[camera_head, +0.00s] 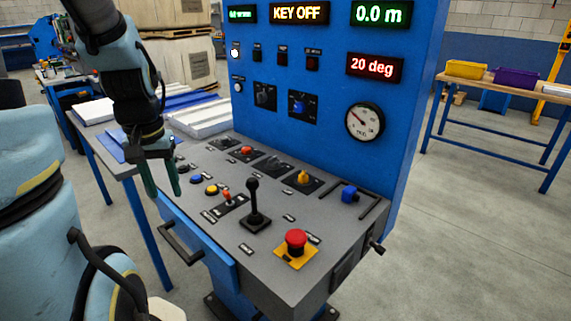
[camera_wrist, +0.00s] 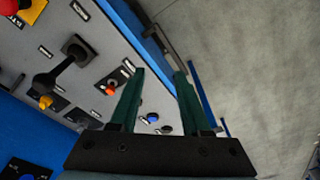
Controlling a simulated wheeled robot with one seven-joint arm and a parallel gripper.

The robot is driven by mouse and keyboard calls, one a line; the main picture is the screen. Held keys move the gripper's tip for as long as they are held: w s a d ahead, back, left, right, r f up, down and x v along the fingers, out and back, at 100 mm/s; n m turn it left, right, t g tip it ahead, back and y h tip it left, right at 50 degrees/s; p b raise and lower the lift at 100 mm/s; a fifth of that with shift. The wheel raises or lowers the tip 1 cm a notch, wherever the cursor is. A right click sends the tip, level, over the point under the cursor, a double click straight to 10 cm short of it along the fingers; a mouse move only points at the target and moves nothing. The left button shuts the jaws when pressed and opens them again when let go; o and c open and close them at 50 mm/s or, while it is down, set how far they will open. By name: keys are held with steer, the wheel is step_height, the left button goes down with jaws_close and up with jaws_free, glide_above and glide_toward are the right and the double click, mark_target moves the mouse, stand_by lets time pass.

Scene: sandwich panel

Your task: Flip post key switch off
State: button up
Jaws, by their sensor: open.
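The blue control panel (camera_head: 320,30) has a lit display (camera_head: 299,13) that reads "KEY OFF". On its upright face are a black rotary switch (camera_head: 264,95) and a blue rotary switch (camera_head: 298,103). A yellow knob (camera_head: 303,178) and a blue knob (camera_head: 349,193) are on the grey desk. A small dark lever (camera_head: 376,246) sticks out of the desk's right side. I cannot tell which of these is the post key switch. My gripper (camera_head: 163,188) is open and empty, pointing down at the desk's left front edge; its green fingers also show in the wrist view (camera_wrist: 160,74).
A black joystick (camera_head: 254,205), a red mushroom button (camera_head: 296,240) and an orange-tipped toggle (camera_head: 227,196) rise from the desk (camera_head: 222,240). A black handle (camera_head: 180,243) juts from its front. A table with boards (camera_head: 200,117) stands left.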

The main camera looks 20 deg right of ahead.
steer(key=o, duration=0.3)
steer(key=w+d+m, duration=0.2)
steer(key=w+d, duration=0.1)
steer(key=d, duration=0.2)
steer(key=w+d+m, duration=0.2)
steer(key=w+d, duration=0.1)
steer(key=d, duration=0.2)
steer(key=w+d+m+b, duration=0.1)
steer(key=w+d+m, duration=0.1)
steer(key=d, duration=0.3)
steer(key=shift+w+f+g, duration=0.15)
steer(key=shift+w+g, duration=0.15)
steer(key=shift+w, duration=0.6)
steer(key=m+b, duration=0.1)
steer(key=m, duration=0.6)
glide_above(303, 172)
steer(key=f, duration=0.2)
steer(key=shift+s+f+g, duration=0.1)
steer(key=shift+g, duration=0.3)
step_height(303, 172, down, 10)
steer(key=shift+p, duration=0.8)
jaws_close()
